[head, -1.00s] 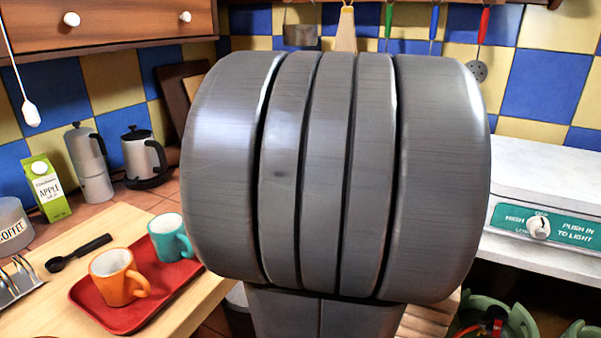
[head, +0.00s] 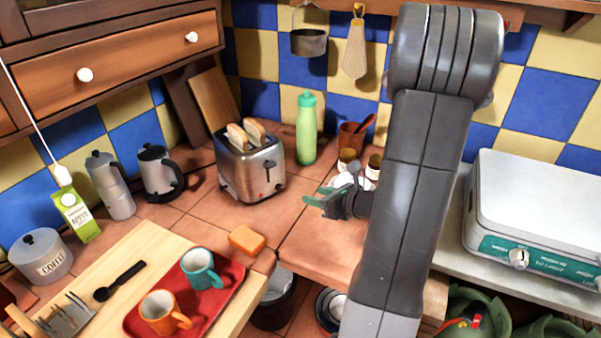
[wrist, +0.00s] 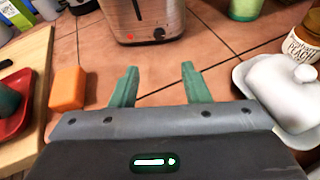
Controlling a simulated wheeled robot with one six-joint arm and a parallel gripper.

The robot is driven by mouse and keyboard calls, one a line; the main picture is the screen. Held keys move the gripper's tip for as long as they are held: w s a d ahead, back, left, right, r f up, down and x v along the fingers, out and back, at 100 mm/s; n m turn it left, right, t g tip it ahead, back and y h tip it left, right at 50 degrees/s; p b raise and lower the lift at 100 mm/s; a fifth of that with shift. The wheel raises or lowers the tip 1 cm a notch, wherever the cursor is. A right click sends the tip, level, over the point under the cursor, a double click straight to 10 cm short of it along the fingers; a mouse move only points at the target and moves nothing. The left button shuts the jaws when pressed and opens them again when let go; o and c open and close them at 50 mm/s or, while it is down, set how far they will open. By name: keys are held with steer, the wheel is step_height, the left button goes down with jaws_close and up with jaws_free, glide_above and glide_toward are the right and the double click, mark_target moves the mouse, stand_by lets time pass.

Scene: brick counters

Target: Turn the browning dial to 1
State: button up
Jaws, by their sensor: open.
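The silver toaster (head: 250,170) stands on the tiled counter with two slices of bread in its slots. Its lower front shows in the wrist view (wrist: 150,14), with a small red round part (wrist: 159,33) and a dark spot (wrist: 131,36) beside it. I cannot tell which is the browning dial, and no numbers are readable. My gripper (head: 314,196) is open and empty, in front of the toaster and to its right in the head view. In the wrist view, its green fingers (wrist: 158,72) spread apart toward the toaster, touching nothing.
An orange sponge (head: 247,240) lies left of my gripper. A white covered dish (wrist: 286,88) and a jar (wrist: 308,42) stand close on the right. A green bottle (head: 306,130) stands behind. Tiles between gripper and toaster look clear.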

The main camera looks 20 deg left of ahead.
mark_target(280, 188)
steer(key=shift+w+a+f, duration=0.1)
steer(key=shift+a+f, duration=0.05)
steer(key=shift+a, duration=0.2)
steer(key=p+x, duration=0.1)
steer(key=x, duration=1.2)
jaws_close()
